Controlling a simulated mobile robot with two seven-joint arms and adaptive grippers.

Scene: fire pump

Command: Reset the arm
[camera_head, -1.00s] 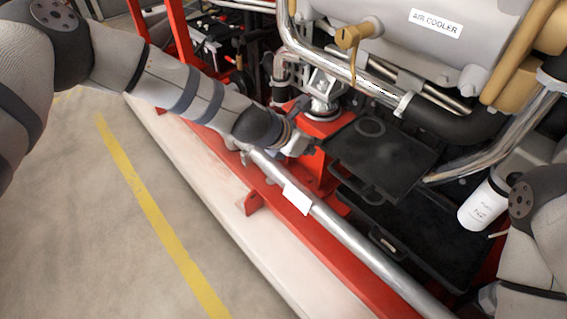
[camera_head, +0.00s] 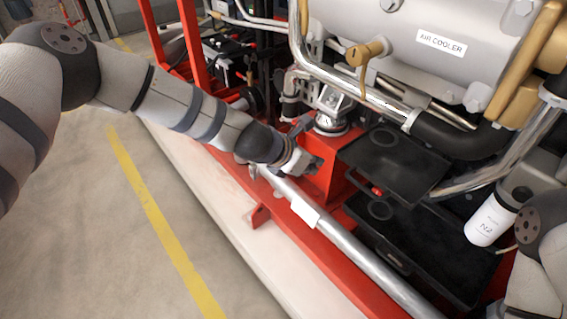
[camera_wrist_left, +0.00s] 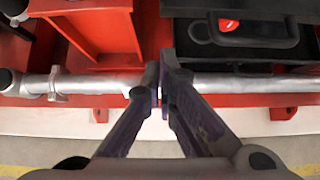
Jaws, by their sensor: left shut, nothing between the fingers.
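My left arm comes in from the left in the head view. Its gripper (camera_head: 316,166) hangs just above the silver pipe, beside the red pump frame (camera_head: 316,170). In the left wrist view the two dark fingers (camera_wrist_left: 161,82) are closed together with nothing between them, in front of the silver pipe (camera_wrist_left: 235,80). Whether they touch the pipe I cannot tell. Part of my right arm (camera_head: 540,225) shows at the right edge; its gripper is out of view.
Two black trays (camera_head: 395,165) lie right of the gripper, with a red item (camera_wrist_left: 228,25) near them. A white canister (camera_head: 490,218) stands further right. The grey air cooler (camera_head: 400,45) and pipes rise behind. Open floor (camera_head: 90,240) lies left.

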